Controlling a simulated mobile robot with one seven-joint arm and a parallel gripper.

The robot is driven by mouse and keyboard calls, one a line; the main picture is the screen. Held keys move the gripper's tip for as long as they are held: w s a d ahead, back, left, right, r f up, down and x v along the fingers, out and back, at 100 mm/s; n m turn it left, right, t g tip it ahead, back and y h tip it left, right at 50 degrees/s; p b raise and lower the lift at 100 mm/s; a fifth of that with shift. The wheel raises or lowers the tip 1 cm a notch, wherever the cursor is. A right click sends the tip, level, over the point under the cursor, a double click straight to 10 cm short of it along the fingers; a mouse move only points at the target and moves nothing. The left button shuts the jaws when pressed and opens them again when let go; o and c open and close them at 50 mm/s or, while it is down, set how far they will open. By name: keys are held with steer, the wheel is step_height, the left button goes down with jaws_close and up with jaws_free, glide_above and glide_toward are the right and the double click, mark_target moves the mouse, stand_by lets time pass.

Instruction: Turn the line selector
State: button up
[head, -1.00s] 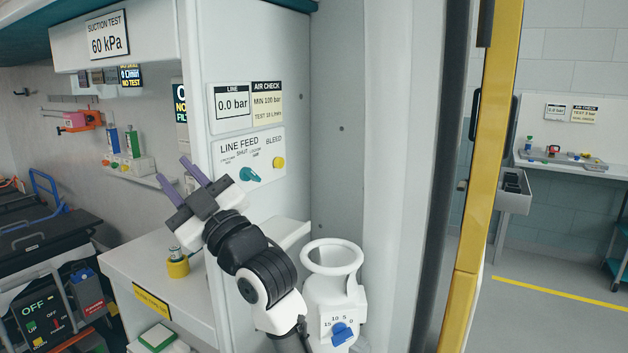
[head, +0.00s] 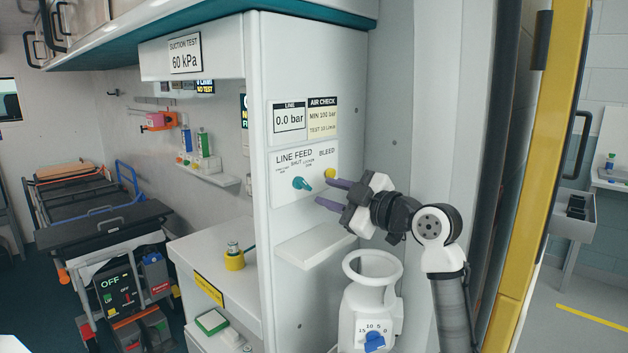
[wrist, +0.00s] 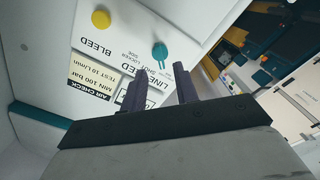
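The line selector (head: 302,184) is a teal knob with a pointer on the white LINE FEED panel (head: 284,194). Its pointer lies toward the lower right in the head view. The knob also shows in the wrist view (wrist: 160,52), beyond the fingertips. My gripper (head: 328,193) has two purple fingers, apart and empty. It is to the right of the selector in the head view, with the fingers pointing left toward the panel, and does not touch the knob. In the wrist view the fingers (wrist: 160,84) show a gap between them.
The yellow BLEED button (head: 330,173) sits right of the selector, close to my upper finger in the head view. A LINE gauge (head: 289,117) reads 0.0 bar. A white shelf (head: 313,243) and a white cylinder-like fixture (head: 372,300) with a blue dial stand below.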

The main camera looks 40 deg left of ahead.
mark_target(308, 186)
steer(key=shift+w+a+p, duration=0.2)
steer(key=shift+a+p, duration=0.5)
steer(key=shift+a, duration=2)
jaws_close()
